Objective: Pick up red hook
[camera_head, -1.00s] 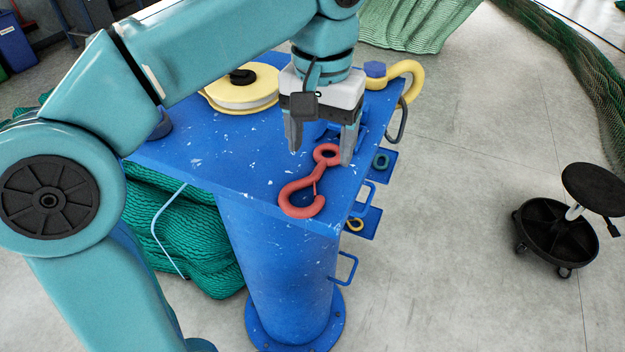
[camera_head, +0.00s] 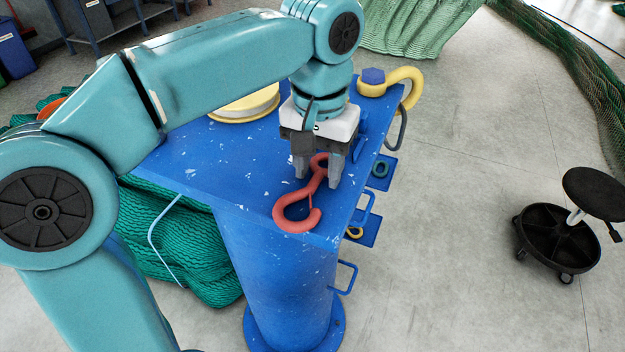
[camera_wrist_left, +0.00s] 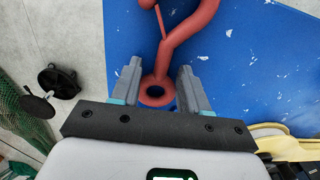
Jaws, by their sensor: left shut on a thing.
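The red hook (camera_head: 297,214) lies at the near right part of the blue table (camera_head: 215,165), its curved end toward the front and its eye end toward the back. My left gripper (camera_head: 317,180) is over the eye end and shut on the red hook near the eye. In the left wrist view the hook (camera_wrist_left: 177,37) runs between the two fingers (camera_wrist_left: 160,85), with its eye ring close to the gripper body. The right gripper is not in view.
Blue handles (camera_head: 347,277) stick out on the right. Green netting (camera_head: 190,240) lies left. A black stool (camera_head: 560,235) stands on open floor.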

